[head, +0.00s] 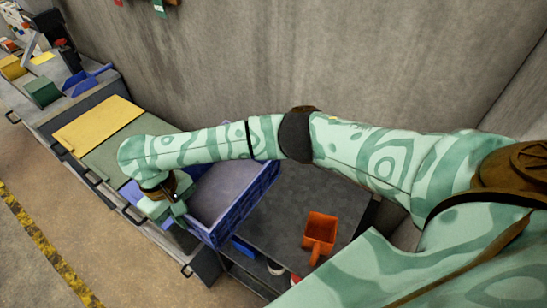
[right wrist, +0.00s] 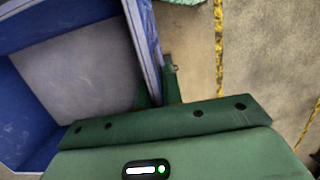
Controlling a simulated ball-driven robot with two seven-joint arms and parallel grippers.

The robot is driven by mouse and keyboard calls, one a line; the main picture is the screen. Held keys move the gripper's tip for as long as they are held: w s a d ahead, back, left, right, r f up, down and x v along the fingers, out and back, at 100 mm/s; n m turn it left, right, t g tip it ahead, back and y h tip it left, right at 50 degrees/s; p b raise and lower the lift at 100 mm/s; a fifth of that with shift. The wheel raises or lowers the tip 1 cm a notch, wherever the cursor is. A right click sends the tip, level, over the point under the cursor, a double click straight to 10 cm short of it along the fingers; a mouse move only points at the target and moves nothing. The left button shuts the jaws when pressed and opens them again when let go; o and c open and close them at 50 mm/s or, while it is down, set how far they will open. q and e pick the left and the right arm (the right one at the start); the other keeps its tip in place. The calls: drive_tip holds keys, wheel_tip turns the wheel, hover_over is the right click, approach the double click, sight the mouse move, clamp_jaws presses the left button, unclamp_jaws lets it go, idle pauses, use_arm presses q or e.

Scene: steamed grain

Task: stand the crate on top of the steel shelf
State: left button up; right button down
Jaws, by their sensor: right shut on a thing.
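The blue crate (head: 255,203) has a grey inner floor and sits slanted in the middle of the head view, beside and partly over the dark steel shelf (head: 285,230). I cannot tell whether its underside touches the shelf. My right gripper (head: 176,212) is shut on the crate's near left wall. In the right wrist view the green fingers (right wrist: 158,88) pinch the wall of the crate (right wrist: 62,32), which looks empty. My right arm hides the crate's far side in the head view. My left gripper is not in view.
An orange scoop (head: 320,234) lies on the shelf top, right of the crate. Small blue, white and red items show below it. Counters with yellow (head: 97,124) and green boards run left along the concrete wall. Open floor with a yellow line (head: 45,248) lies in front.

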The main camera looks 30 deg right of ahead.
sight(218, 213)
drive_tip(key=d+f, duration=0.1)
drive_tip(key=d, duration=0.1)
drive_tip(key=d+f+b, duration=0.1)
drive_tip(key=d, duration=0.2)
drive_tip(key=d+f, duration=0.1)
drive_tip(key=d, duration=0.2)
drive_tip(key=shift+w+f+b, duration=0.15)
drive_tip(key=shift+f+b, duration=0.15)
drive_tip(key=d+f+b, duration=0.1)
drive_tip(key=d+f, duration=0.2)
drive_tip(key=f, duration=0.1)
drive_tip(key=shift+w+d+b, duration=0.2)
drive_tip(key=shift+d+b, duration=0.2)
drive_tip(key=shift+d+f, duration=0.3)
drive_tip(key=f+b, duration=0.1)
drive_tip(key=d+f+b, duration=0.1)
drive_tip(key=f, duration=0.1)
drive_tip(key=f+b, duration=0.1)
drive_tip(key=f, duration=0.1)
drive_tip(key=shift+d, duration=0.3)
drive_tip(key=shift+r, duration=0.2)
drive_tip(key=c, duration=1.5)
unclamp_jaws()
drive_tip(key=shift+c, duration=0.2)
